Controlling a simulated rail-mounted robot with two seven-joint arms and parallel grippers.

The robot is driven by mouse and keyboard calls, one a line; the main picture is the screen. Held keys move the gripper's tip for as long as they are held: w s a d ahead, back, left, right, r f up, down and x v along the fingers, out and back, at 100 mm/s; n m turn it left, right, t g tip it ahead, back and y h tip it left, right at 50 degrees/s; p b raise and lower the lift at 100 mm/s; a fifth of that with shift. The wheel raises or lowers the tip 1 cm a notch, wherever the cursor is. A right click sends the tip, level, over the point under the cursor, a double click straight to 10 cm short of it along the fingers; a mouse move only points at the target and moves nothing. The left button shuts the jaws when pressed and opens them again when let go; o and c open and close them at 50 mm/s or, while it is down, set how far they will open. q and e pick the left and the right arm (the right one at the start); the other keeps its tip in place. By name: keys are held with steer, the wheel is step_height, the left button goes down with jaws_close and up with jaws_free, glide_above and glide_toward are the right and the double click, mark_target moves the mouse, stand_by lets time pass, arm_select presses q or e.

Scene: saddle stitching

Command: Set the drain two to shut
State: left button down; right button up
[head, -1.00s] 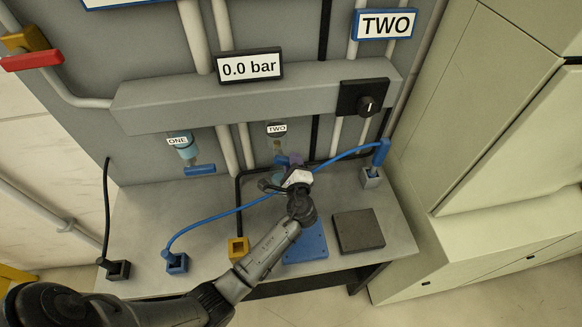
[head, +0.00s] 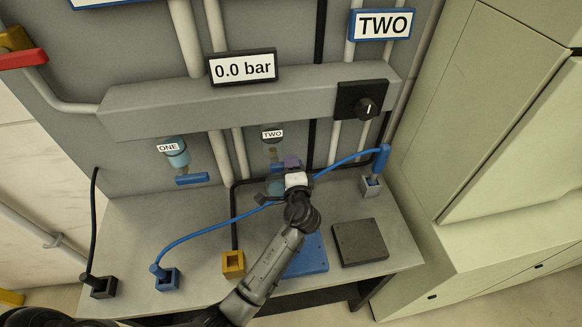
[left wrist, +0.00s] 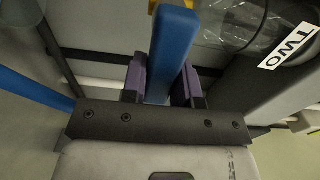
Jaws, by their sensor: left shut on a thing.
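Drain two, a clear bowl (head: 271,151) with a small TWO label, hangs under the grey manifold in the head view. Its bowl and TWO label also show at the upper right of the left wrist view. Its blue handle (left wrist: 173,45) lies between the purple fingers of my left gripper (head: 292,163), which is shut on it. In the head view the gripper hides most of this handle. My right gripper is in neither view.
Drain one (head: 175,152) hangs to the left, its blue handle (head: 192,179) crosswise. A gauge (head: 242,68) reads 0.0 bar. A black knob (head: 365,106) sits at right. A blue hose (head: 215,227) crosses behind my left arm to a grey socket (head: 371,186).

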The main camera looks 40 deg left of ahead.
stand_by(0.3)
arm_select(q)
steer(key=c, duration=0.9)
jaws_free()
steer(key=shift+s+d, duration=0.1)
steer(key=shift+d, duration=0.05)
steer(key=v, duration=1.1)
steer(key=shift+s+d, duration=0.25)
steer(key=shift+d, duration=0.05)
